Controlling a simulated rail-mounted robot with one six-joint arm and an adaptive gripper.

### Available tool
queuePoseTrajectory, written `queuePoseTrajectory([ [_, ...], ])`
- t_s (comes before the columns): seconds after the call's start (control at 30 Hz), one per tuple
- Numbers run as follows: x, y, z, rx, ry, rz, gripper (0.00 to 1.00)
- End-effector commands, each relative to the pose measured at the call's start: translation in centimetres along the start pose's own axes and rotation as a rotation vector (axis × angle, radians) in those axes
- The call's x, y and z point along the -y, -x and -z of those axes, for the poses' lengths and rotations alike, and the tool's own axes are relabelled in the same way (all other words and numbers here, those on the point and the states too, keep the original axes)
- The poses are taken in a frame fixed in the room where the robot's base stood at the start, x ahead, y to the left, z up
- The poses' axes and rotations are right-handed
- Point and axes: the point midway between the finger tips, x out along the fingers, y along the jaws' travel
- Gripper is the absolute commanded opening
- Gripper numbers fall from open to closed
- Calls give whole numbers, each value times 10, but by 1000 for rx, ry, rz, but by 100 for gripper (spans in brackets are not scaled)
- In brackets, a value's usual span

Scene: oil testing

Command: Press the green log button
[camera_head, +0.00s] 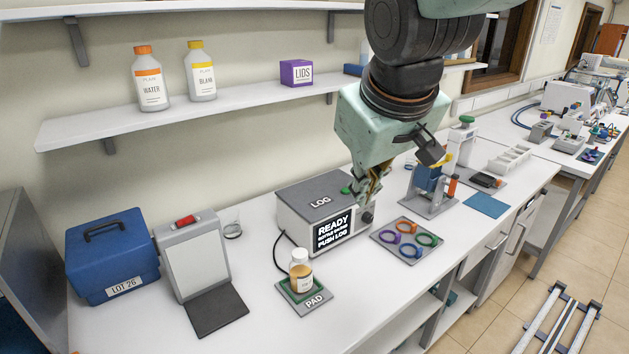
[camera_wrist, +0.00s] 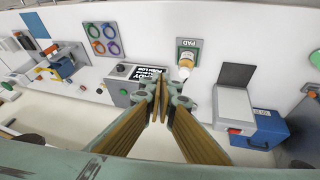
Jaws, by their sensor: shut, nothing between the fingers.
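The grey LOG box (camera_head: 311,196) stands on the bench, its lit screen (camera_head: 334,231) reading READY and PUSH LOG. The green log button (camera_head: 346,190) is on its top near the right edge, partly beside my fingers. My gripper (camera_head: 367,198) is shut and empty, pointing down over the right end of the box. I cannot tell whether it touches the button. In the wrist view my shut fingertips (camera_wrist: 160,84) overlap the box edge, next to its screen (camera_wrist: 146,73). An amber-filled, white-capped bottle (camera_head: 302,277) stands upright on the green PAD (camera_head: 316,301).
A tray of coloured rings (camera_head: 407,244) lies right of the box. A blue stand (camera_head: 428,185) is behind it. A grey panel (camera_head: 194,262) and a blue LOT 26 case (camera_head: 109,258) stand left. A shelf (camera_head: 230,99) with bottles runs above. The bench front is mostly clear.

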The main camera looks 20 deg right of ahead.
Motion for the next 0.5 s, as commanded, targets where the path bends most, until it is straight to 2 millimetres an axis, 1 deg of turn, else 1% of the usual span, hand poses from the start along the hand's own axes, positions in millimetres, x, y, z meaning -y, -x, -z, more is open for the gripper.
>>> queuePoseTrajectory([
  [0.1,-10,-7,17,-8,18,-11,0],
  [0.5,-40,-36,68,-44,85,-43,0],
])
